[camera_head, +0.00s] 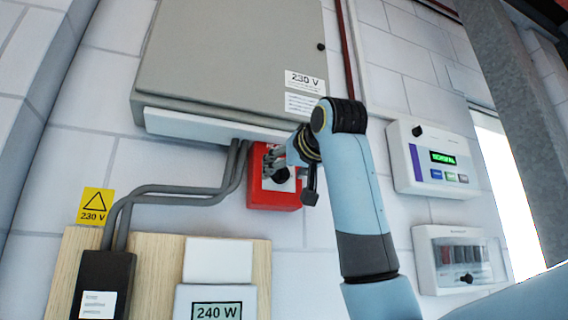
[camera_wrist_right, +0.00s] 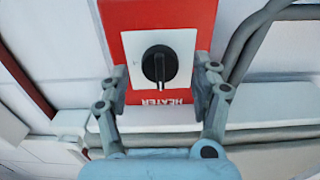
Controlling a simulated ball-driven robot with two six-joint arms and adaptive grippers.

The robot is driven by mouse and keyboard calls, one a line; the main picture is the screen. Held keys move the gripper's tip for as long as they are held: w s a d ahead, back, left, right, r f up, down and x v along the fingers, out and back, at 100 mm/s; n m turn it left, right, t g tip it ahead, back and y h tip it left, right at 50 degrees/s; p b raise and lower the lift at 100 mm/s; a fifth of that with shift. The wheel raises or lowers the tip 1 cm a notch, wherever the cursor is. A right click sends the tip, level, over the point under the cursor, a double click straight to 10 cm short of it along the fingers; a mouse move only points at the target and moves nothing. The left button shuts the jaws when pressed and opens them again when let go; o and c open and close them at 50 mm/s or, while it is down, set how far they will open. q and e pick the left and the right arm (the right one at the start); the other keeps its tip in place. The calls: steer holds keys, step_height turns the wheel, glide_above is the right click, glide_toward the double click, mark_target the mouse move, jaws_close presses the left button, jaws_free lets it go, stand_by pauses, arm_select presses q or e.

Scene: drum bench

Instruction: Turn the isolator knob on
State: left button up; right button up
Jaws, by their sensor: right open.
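The isolator is a red box (camera_head: 272,194) on the wall under the grey cabinet. Its black knob (camera_wrist_right: 159,65) sits on a white square plate in the right wrist view, upside down there with the word HEATER near it. The knob's bar lies along the box's long direction in that view. In the head view the knob (camera_head: 281,175) shows partly beside my gripper. My right gripper (camera_wrist_right: 160,85) is open, its two fingers on either side of the box front, apart from the knob as far as I can tell. In the head view the right gripper (camera_head: 276,163) is at the box. My left gripper is not in view.
A grey cabinet (camera_head: 232,60) hangs above the box, with grey conduits (camera_head: 170,190) to the left. A wooden board (camera_head: 155,270) carries a 240 W meter (camera_head: 216,309). A control panel (camera_head: 434,155) with a green display and a breaker box (camera_head: 458,259) are at the right.

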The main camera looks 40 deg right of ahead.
steer(key=shift+w+d, duration=0.1)
steer(key=shift+w, duration=0.5)
steer(key=shift+c, duration=0.2)
steer(key=c, duration=1.2)
steer(key=shift+o, duration=0.2)
